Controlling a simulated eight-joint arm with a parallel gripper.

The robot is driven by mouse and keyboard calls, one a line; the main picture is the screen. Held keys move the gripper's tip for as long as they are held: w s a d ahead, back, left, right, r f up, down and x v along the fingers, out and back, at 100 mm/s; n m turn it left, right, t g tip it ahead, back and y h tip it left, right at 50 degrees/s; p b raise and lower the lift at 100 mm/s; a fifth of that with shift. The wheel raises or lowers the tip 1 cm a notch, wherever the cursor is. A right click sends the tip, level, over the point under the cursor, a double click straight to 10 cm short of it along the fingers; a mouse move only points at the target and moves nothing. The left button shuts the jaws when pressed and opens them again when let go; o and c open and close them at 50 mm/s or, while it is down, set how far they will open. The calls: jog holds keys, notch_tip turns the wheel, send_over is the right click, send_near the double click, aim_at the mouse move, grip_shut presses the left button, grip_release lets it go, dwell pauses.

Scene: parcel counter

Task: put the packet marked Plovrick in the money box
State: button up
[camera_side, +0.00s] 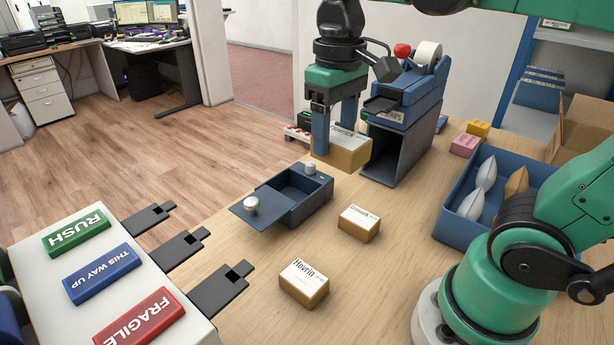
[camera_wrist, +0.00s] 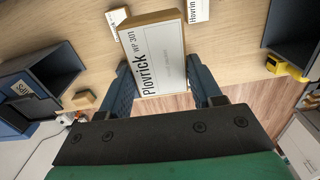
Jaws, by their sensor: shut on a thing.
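My gripper (camera_side: 338,138) is shut on a tan packet with a white label (camera_side: 345,152). In the wrist view the packet (camera_wrist: 162,55) reads Plovrick and sits between both fingers (camera_wrist: 163,82). It is held behind and above the money box (camera_side: 318,208), apart from it. The money box is a dark blue box on the counter. Its top is partly open, with the lid (camera_side: 243,214) slid out to the left and a pale knob on it. Part of the packet is hidden by the fingers.
A packet marked Hovrin (camera_side: 303,284) and another tan packet (camera_side: 358,223) lie on the counter. A blue machine with a tape roll (camera_side: 405,100) stands just right of my gripper. A blue tray (camera_side: 450,226) holds pouches. Black brackets (camera_side: 218,290) stick out at front left.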

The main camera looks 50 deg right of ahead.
dwell(0.4)
jog(key=shift+w+d, duration=0.1)
jog(key=shift+w, duration=0.3)
jog(key=w+d+f, duration=0.3)
jog(key=w, duration=0.4)
send_near(289, 168)
jog(key=shift+s+a+f, duration=0.6)
jog(key=shift+a+f, duration=0.05)
jog(key=shift+f, duration=0.4)
jog(key=shift+s+a+f, duration=0.55)
jog(key=shift+a+f, duration=0.05)
jog(key=shift+f, duration=0.45)
jog(key=shift+s+a+f, duration=0.6)
jog(key=shift+a+f, duration=0.05)
jog(key=shift+f, duration=0.4)
jog(key=o, duration=1.4)
jog(key=shift+r, duration=2.8)
